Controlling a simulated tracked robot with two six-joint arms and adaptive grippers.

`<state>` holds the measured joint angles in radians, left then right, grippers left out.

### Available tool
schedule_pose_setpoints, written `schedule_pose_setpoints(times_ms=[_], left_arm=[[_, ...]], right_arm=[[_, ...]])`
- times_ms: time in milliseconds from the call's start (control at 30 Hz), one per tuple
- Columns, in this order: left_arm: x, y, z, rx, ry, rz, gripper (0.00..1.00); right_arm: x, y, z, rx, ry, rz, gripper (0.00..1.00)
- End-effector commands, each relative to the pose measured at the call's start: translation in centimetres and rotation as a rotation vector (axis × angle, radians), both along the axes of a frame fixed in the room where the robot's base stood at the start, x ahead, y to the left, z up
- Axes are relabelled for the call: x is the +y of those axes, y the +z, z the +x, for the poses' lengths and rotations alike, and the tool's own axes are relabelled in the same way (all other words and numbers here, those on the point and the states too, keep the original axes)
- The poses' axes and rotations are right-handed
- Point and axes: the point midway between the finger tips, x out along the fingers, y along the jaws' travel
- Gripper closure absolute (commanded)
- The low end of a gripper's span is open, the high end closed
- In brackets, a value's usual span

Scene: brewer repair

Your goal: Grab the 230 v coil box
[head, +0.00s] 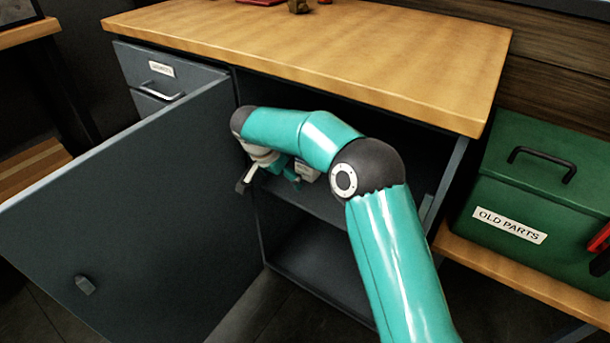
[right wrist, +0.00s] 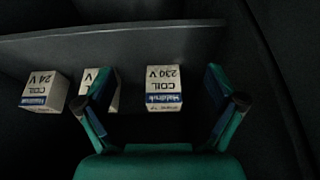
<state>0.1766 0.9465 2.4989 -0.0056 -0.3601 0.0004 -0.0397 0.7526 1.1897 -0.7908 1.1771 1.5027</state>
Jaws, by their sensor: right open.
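The 230 V coil box (right wrist: 163,80), white with a blue band, stands on the cabinet shelf. It shows in the right wrist view, its label upside down. My right gripper (right wrist: 160,98) is open, with one finger on each side of this box in the picture; I see no contact. In the head view my right gripper (head: 268,172) reaches into the open cabinet, partly hidden by my arm. A pale box edge (head: 308,172) shows beside it, its label unreadable there. My left gripper is not in view.
A 24 V coil box (right wrist: 44,92) stands at the left in the right wrist view. Another similar box (right wrist: 108,88) is partly hidden behind the left finger. The open cabinet door (head: 140,220) and the wooden worktop (head: 350,50) border the opening. A green OLD PARTS box (head: 540,190) stands at right.

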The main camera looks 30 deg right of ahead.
Motion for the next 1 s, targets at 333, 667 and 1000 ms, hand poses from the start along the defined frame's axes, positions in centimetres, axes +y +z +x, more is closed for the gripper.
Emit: schedule_pose_setpoints(times_ms=[333, 667, 1000], left_arm=[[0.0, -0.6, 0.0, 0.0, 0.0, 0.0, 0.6], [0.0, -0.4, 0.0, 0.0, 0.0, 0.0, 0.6], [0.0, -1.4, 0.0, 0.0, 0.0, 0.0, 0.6]], right_arm=[[-6.5, -0.2, 2.7, 0.002, -0.003, 0.002, 0.06], [-9.7, -0.1, 4.1, 0.003, 0.004, 0.003, 0.06], [-10.7, -2.7, 4.5, 0.005, 0.004, 0.004, 0.06]])
